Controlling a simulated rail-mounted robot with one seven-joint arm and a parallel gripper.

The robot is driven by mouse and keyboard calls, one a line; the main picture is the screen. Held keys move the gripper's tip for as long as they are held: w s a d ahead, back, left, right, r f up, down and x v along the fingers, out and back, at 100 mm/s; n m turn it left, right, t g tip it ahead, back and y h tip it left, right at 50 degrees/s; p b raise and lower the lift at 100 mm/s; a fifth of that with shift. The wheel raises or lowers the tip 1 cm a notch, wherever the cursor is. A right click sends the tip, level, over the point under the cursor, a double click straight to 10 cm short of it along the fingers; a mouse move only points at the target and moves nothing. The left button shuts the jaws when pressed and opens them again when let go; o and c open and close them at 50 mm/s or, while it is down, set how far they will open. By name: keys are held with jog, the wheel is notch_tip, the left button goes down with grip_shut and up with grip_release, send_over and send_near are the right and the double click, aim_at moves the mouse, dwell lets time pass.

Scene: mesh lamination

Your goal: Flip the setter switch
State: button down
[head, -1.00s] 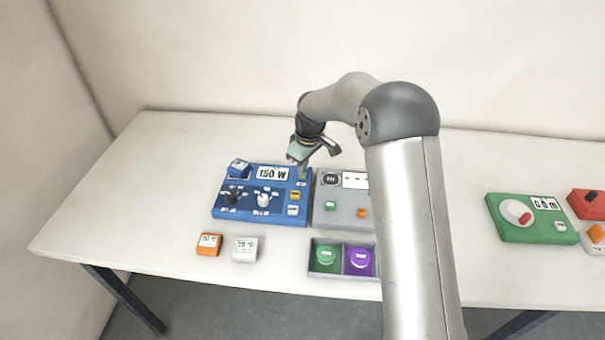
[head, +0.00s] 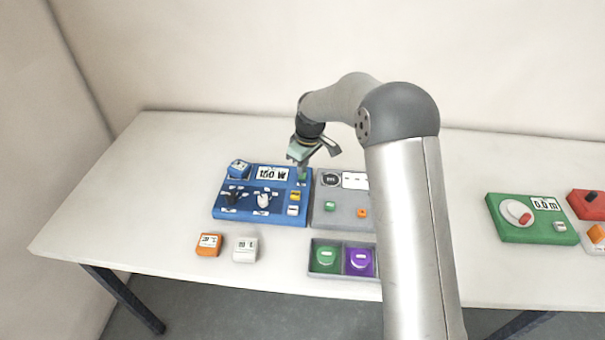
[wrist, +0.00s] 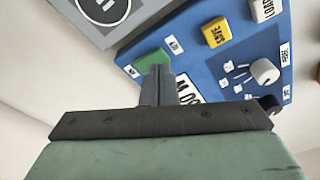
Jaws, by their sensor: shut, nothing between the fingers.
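The blue panel (head: 225,210) lies on the table left of centre, with a display (head: 272,173) reading about 150 W or 160 W. It carries a black knob (head: 232,196), a white knob (head: 263,200), a yellow button (head: 295,196) and a white button (head: 293,210). I cannot tell which part is the setter switch. My gripper (head: 302,166) is shut and empty over the panel's top right corner. In the wrist view, my closed fingers (wrist: 157,85) are beside a green button (wrist: 152,58), partly hiding it; contact cannot be told. The yellow button there (wrist: 216,32) reads SAVE.
A grey panel (head: 335,217) adjoins the blue one on the right. A green panel (head: 520,235) is far right.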

aim_at(303, 177)
jog(key=shift+f+b, duration=0.65)
jog(key=shift+f, duration=0.2)
dwell(0.9)
jog(key=shift+r+p, duration=1.95)
jog(key=shift+r, duration=1.6)
